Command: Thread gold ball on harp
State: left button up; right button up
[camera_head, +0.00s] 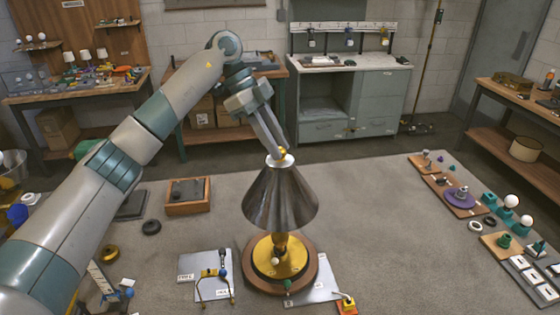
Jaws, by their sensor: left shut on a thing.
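The lamp stands upright on the table, with a round wood and gold base (268,263) and a dark metallic cone shade (280,200). The harp is mostly hidden under the shade. A small gold ball (282,152) is at the shade's top, just above its pale top cap (280,161). My left gripper (281,150) comes down from above and is shut on the gold ball. I cannot tell whether the ball touches the harp's tip. My right gripper is out of view.
A wooden tray (187,195) and a dark ring (151,227) lie left of the lamp. A grey sheet with a wire piece (215,280) is at the front. Small parts boards (460,195) line the right edge. The table between lamp and boards is clear.

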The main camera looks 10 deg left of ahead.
pick_arm(q)
jog(key=shift+o, duration=0.6)
grip_shut()
jog(key=shift+f, duration=0.1)
jog(key=shift+s+f, duration=0.15)
jog(key=shift+f, duration=0.15)
jog(key=shift+m+g+p, duration=0.7)
jog(key=shift+m+p, duration=0.45)
jog(key=shift+m, duration=0.05)
jog(key=m, duration=0.1)
jog(key=m+g+y+p, duration=0.1)
jog(key=m+p, duration=0.1)
jog(key=shift+w+d+g, duration=0.15)
jog(key=shift+w+g, duration=0.1)
jog(key=shift+g, duration=0.05)
jog(key=shift+m+y, duration=0.4)
jog(key=shift+m, duration=0.4)
